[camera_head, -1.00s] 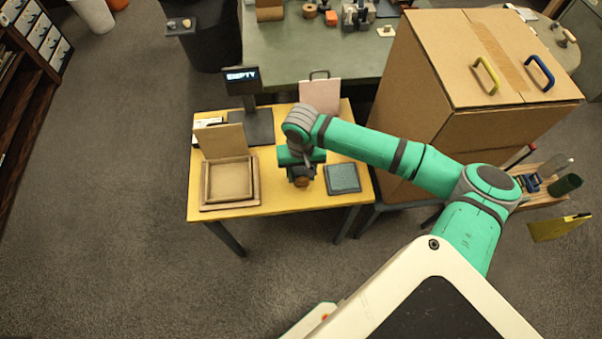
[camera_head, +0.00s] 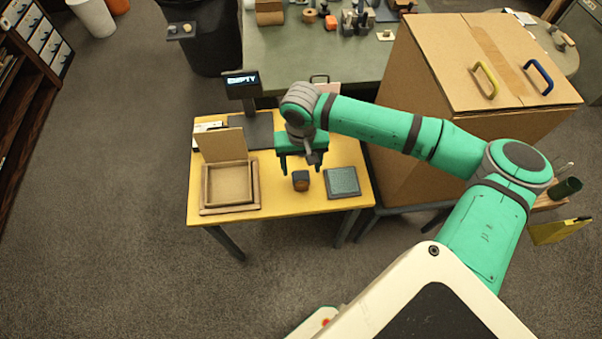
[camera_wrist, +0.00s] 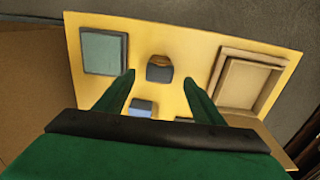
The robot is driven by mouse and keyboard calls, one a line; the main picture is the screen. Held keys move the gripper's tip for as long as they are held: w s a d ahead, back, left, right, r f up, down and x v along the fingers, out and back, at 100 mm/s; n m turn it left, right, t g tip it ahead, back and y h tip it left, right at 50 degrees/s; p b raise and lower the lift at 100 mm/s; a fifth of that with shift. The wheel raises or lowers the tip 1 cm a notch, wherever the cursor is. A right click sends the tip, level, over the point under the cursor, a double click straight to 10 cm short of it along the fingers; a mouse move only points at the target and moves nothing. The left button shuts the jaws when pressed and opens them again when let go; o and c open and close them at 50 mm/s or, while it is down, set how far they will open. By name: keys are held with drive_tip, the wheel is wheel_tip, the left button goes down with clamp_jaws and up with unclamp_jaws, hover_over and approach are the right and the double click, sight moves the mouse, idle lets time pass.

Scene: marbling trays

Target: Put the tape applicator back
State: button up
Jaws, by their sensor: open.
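A small dark block with a brown-orange top (camera_head: 301,181), which looks like the tape applicator, stands on the yellow table (camera_head: 270,203) near its front edge. It sits just left of a dark square pad with a grey-green top (camera_head: 342,181). In the wrist view the block (camera_wrist: 159,70) lies beyond the fingertips, between their lines. My gripper (camera_head: 300,168) is open and empty, raised above and slightly behind the block, apart from it. The gripper (camera_wrist: 160,82) shows its two fingers spread wide in the wrist view.
A wooden tray (camera_head: 230,204) with an upright board (camera_head: 222,145) stands on the table's left. Behind it is a display reading EMPTY (camera_head: 241,79). In the wrist view a small blue block (camera_wrist: 140,107) lies near the gripper. A large cardboard box (camera_head: 420,110) stands right of the table.

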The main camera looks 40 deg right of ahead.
sight(301, 177)
drive_tip(key=shift+r, duration=2.2)
drive_tip(key=shift+a, duration=0.1)
